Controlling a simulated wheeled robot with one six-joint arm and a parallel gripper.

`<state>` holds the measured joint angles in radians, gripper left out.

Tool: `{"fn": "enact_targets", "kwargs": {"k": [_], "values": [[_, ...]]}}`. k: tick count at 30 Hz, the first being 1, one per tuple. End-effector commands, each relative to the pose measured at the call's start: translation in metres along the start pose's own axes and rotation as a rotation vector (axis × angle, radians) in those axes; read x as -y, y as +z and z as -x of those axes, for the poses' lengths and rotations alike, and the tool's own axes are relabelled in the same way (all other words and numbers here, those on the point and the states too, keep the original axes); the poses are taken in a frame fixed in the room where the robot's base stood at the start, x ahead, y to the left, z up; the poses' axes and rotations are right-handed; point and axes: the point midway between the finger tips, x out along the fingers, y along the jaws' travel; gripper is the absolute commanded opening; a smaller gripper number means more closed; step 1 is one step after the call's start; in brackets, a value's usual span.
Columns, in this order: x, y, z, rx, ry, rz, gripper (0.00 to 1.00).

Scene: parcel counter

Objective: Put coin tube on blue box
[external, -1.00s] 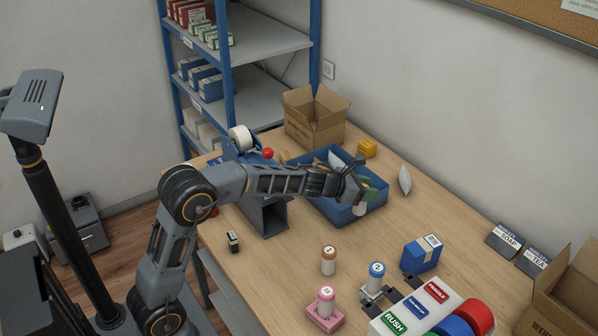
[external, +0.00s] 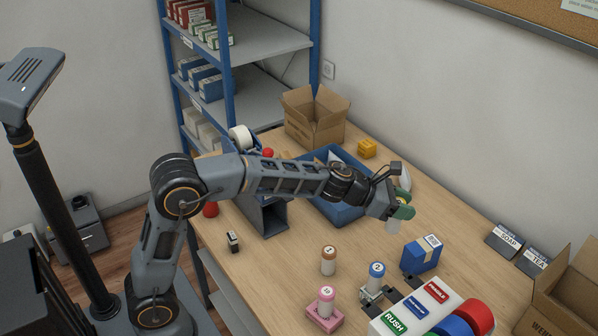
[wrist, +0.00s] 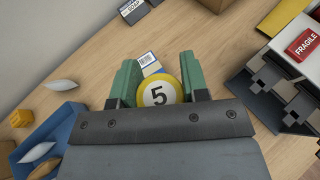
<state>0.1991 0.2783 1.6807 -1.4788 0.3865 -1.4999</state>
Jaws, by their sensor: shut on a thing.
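My gripper (external: 402,206) is shut on a coin tube (external: 393,226) with a pale body. It holds the tube upright above the counter, behind and left of the blue box. In the wrist view the tube's yellow-rimmed top (wrist: 158,94) with a 5 sits between the green fingers of my gripper (wrist: 158,88). The blue box (external: 420,256) stands on the counter with a white label on its top. In the wrist view the blue box (wrist: 152,69) is mostly hidden behind the tube and fingers.
A blue bin (external: 338,212) holds pale packets. Bare counter lies right of the blue box.

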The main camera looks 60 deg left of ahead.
Motion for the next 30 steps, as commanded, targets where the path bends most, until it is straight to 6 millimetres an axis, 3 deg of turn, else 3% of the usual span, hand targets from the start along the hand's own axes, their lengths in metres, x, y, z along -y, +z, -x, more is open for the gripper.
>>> {"fn": "enact_targets", "kwargs": {"k": [6, 12, 23, 30], "values": [[-0.018, -0.008, -0.059, -0.003, 0.001, 0.002, 0.12], [-0.026, -0.026, -0.091, -0.001, 0.001, 0.001, 0.12], [-0.032, -0.04, -0.115, 0.0, 0.001, 0.001, 0.12], [-0.032, -0.066, -0.126, 0.001, 0.001, 0.001, 0.12]]}}
